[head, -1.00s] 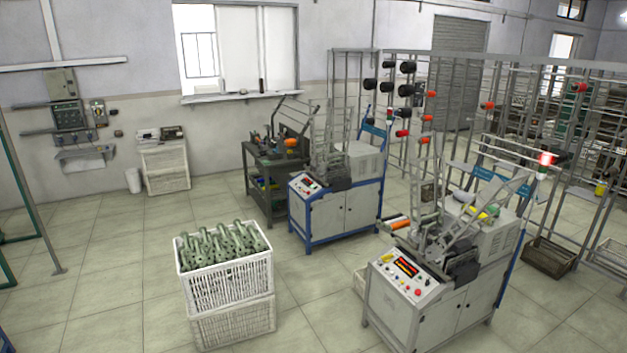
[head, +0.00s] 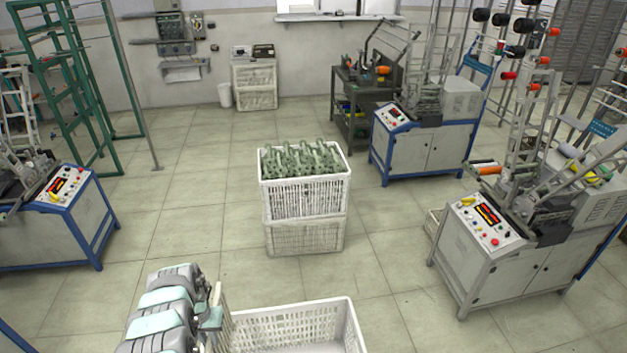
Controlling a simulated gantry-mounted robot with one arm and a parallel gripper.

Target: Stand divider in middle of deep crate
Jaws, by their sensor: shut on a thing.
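A white slatted crate (head: 340,312) with an open top stands at the bottom of the head view. The visible part of its inside looks empty; its near side is cut off by the picture edge. My gripper (head: 212,318) is at this crate's left end, partly hidden by my grey and mint arm. It is shut on a thin pale upright piece (head: 222,308), which seems to be the divider. Its lower part is hidden, and I cannot tell whether it touches the crate.
Two stacked white crates (head: 305,236) stand on the floor beyond, the upper one filled with green perforated bobbins (head: 300,160). Winding machines stand at right (head: 490,250) and left (head: 60,215).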

